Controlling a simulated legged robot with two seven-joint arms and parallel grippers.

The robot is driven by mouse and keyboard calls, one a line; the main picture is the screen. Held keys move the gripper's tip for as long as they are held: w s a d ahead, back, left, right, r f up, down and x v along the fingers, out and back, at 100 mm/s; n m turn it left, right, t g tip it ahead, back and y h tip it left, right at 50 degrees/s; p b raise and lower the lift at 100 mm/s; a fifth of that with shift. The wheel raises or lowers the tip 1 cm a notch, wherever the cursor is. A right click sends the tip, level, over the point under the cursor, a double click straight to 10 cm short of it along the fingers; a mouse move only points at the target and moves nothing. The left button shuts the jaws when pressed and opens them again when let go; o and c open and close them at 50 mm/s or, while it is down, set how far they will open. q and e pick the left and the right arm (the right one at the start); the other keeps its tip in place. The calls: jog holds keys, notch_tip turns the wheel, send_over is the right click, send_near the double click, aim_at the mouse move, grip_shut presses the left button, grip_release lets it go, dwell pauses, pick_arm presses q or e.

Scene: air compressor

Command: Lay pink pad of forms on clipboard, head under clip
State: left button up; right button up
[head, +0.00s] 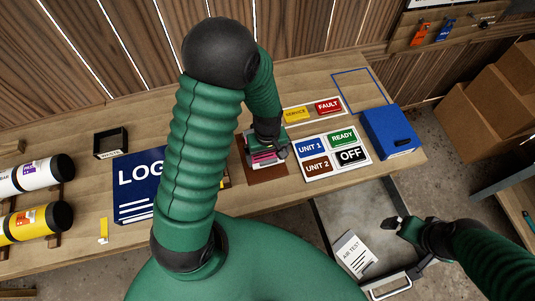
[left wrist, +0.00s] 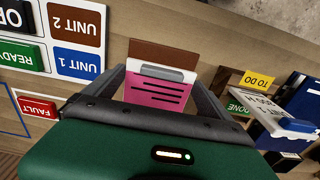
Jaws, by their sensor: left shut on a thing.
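The pink pad of forms (left wrist: 155,93) is between the fingers of my left gripper (left wrist: 160,92), which is shut on it. Dark lines show on its face. In the head view the pad (head: 263,157) is partly hidden by the left gripper (head: 268,150). The brown clipboard (head: 264,174) lies beneath on the bench. In the left wrist view the clipboard (left wrist: 163,54) shows past a grey-white band at the pad's end; I cannot tell whether this band is the clip or the pad's head. My right gripper (head: 398,225) is over the drawer area; its opening is unclear.
A sign board (head: 335,173) with UNIT, READY and OFF plates lies right of the clipboard. An open drawer (head: 340,215) holds an AIR TEST paper (head: 354,254).

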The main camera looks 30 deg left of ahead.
pick_arm(q)
jog(key=shift+a+r, duration=0.1)
jog(key=shift+a, duration=0.25)
jog(key=shift+s+a+f, duration=0.1)
jog(key=shift+f, duration=0.1)
jog(key=b, duration=0.4)
send_over(266, 170)
notch_tip(266, 170, down, 6)
jog(key=shift+r, duration=0.2)
jog(key=shift+f, duration=0.4)
jog(key=shift+a, duration=0.1)
pick_arm(e)
jog(key=f, duration=0.3)
jog(key=shift+a+f, duration=0.4)
jog(key=shift+d+r, duration=0.15)
jog(key=shift+r, duration=0.05)
pick_arm(q)
jog(key=shift+p, duration=0.3)
pick_arm(e)
jog(key=shift+r, duration=0.15)
pick_arm(q)
jog(key=shift+f+b, duration=0.4)
jog(key=shift+f, duration=0.2)
pick_arm(e)
jog(key=shift+f, duration=0.4)
